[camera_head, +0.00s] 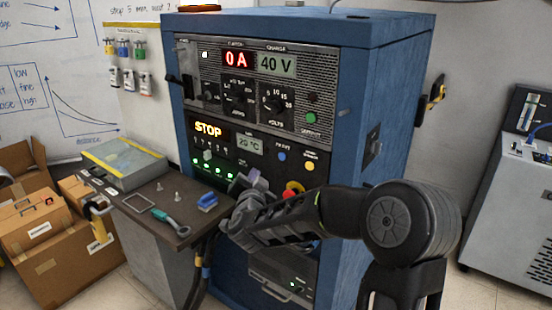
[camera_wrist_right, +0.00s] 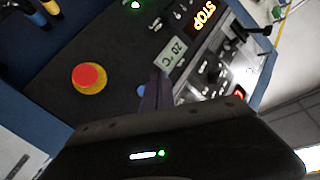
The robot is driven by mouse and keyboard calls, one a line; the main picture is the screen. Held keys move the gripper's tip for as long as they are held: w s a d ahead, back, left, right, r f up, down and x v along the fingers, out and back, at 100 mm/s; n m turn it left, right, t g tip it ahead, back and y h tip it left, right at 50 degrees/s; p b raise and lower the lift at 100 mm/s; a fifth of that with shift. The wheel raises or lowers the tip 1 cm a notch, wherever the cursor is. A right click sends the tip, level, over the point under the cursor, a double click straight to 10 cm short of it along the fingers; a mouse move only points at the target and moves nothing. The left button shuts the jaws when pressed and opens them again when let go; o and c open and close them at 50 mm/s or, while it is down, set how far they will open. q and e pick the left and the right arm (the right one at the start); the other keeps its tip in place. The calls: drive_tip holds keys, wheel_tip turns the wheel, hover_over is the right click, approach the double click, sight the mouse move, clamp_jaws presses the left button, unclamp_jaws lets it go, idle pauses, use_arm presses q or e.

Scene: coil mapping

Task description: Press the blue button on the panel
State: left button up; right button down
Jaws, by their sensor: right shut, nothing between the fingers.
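The control panel (camera_head: 230,140) is on the front of a tall blue cabinet. The blue button (camera_head: 282,156) is a small round button right of the temperature display, with a yellow button (camera_head: 309,166) to its right. In the right wrist view the blue button (camera_wrist_right: 141,90) shows small beside the fingers. My right gripper (camera_head: 256,180) is shut and empty, with its purplish fingertips in front of the panel, left of and below the blue button. The fingertips (camera_wrist_right: 163,85) also show in the wrist view; whether they touch the panel cannot be told.
A red emergency stop button (camera_head: 292,190) on a yellow base sits below the blue button, partly behind my right arm. A dark shelf (camera_head: 150,205) with small tools juts out at the left. Cardboard boxes (camera_head: 45,235) stand on the floor.

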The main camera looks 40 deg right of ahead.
sight(282, 157)
drive_tip(key=shift+s+r, duration=0.1)
drive_tip(key=shift+s, duration=0.05)
drive_tip(key=shift+d, duration=0.1)
drive_tip(key=shift+w+d, duration=0.45)
drive_tip(key=shift+d, duration=0.9)
drive_tip(key=shift+w+d, duration=0.4)
drive_tip(key=shift+d, duration=1)
drive_tip(key=shift+w+d, duration=0.45)
drive_tip(key=shift+d, duration=0.9)
drive_tip(key=shift+d, duration=0.1)
drive_tip(key=shift+w+d, duration=0.15)
drive_tip(key=shift+d, duration=0.15)
